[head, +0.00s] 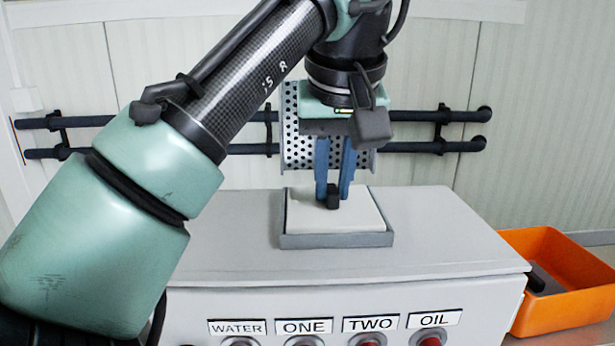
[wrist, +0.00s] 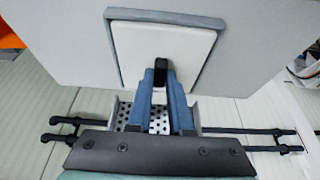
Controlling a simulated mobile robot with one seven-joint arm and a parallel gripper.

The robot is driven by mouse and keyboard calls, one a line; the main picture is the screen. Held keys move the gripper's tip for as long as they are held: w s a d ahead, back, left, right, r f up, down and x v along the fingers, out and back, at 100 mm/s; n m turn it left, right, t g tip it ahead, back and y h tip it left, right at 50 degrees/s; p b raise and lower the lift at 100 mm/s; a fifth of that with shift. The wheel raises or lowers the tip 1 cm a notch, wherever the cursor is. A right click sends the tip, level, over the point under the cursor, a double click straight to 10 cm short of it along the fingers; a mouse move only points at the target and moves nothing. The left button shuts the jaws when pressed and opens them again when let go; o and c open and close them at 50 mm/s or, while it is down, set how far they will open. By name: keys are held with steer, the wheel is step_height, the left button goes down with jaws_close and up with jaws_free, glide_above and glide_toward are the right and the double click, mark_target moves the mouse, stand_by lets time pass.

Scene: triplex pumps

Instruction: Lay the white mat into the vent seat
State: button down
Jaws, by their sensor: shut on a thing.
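The white mat (head: 303,216) is a flat pale square with a small black knob (head: 333,202) near its middle. It lies within the outline of the grey-rimmed vent seat (head: 338,241) on top of the console. In the wrist view the mat (wrist: 132,50) shows inside the grey rim (wrist: 165,17), with its edges close along the rim. I cannot tell whether it rests on the seat floor or hangs slightly above. My gripper (head: 333,192) points down, its blue fingers shut on the mat's black knob (wrist: 160,70). The fingers hide part of the mat.
The grey console (head: 450,240) has clear top space around the seat. Labelled buttons (head: 305,340) line its front. An orange bin (head: 560,300) with a dark item inside stands at right.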

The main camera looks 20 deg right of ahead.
steer(key=shift+f, duration=0.35)
steer(key=c, duration=0.7)
jaws_free()
steer(key=shift+c, duration=0.2)
steer(key=p+v, duration=0.5)
steer(key=v, duration=0.8)
